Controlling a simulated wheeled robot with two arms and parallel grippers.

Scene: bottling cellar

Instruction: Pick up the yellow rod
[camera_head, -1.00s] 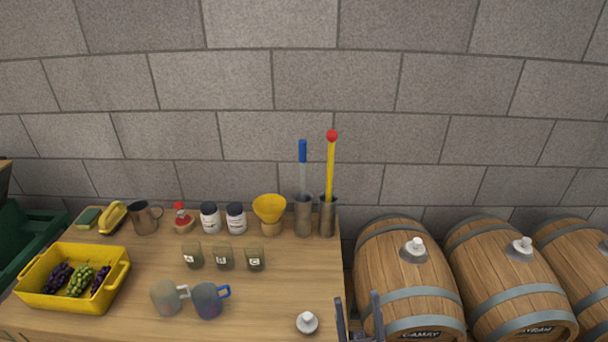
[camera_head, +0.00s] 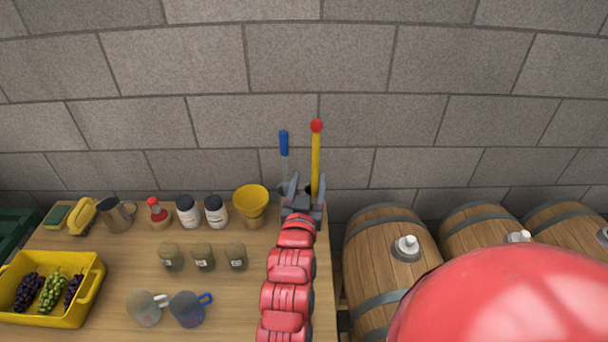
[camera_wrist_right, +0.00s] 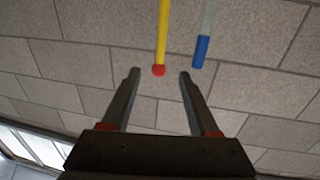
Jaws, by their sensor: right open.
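The yellow rod (camera_head: 316,160) with a red ball tip stands upright at the back right of the table. Its lower end is hidden behind my right gripper. My right gripper (camera_head: 304,187) is open, its two fingers pointing up and toward the wall at the rod's lower part. In the right wrist view the rod (camera_wrist_right: 163,32) shows upside down, its red tip (camera_wrist_right: 158,70) lying in the picture between the two open fingers (camera_wrist_right: 158,82). I cannot tell how far off it is in depth; no contact shows. My left gripper is not in view.
A clear rod with a blue handle (camera_head: 284,143) stands just left of the yellow rod. A yellow funnel (camera_head: 251,200) and jars (camera_head: 214,211) stand further left. Barrels (camera_head: 380,250) stand right of the table. The stone wall (camera_head: 420,120) is close behind.

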